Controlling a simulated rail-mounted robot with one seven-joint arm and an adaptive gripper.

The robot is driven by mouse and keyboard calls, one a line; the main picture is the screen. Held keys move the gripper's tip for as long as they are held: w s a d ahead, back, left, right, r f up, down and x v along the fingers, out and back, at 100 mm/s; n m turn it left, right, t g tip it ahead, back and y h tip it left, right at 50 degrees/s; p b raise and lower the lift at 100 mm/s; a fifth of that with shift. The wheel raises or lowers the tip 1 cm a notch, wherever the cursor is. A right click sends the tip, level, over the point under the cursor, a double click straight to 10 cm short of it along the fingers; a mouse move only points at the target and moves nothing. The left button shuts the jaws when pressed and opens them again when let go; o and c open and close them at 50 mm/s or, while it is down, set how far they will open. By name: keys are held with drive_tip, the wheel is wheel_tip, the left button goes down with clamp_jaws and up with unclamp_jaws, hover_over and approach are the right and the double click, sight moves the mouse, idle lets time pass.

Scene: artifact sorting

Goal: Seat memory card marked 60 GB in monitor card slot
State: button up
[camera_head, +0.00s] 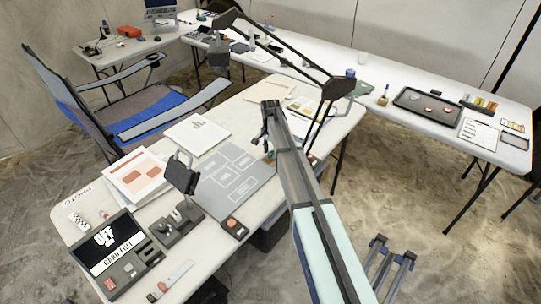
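A black device (108,244) lies at the near left corner of the near table, with a white-on-black display that appears to read "CARD FULL". Small dark openings (152,255) show at its right side; I cannot tell which is the card slot. A small screen on a stand (180,174) rises from a dark base beside it. No card marked 60 GB can be made out; labels are too small to read. My arm reaches up from the lower right over the near table. My gripper (262,140) is over the table's right part, far from the black device, and its fingers are unclear.
A grey mat with outlined rectangles (216,201) lies mid-table, with papers (139,176) to its left. A small dark box with an orange button (234,226) sits at the front edge. A jointed lamp arm (290,62) spans above. A blue folding chair (150,117) stands behind.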

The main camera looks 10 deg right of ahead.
clamp_jaws()
drive_tip(key=shift+r, duration=0.1)
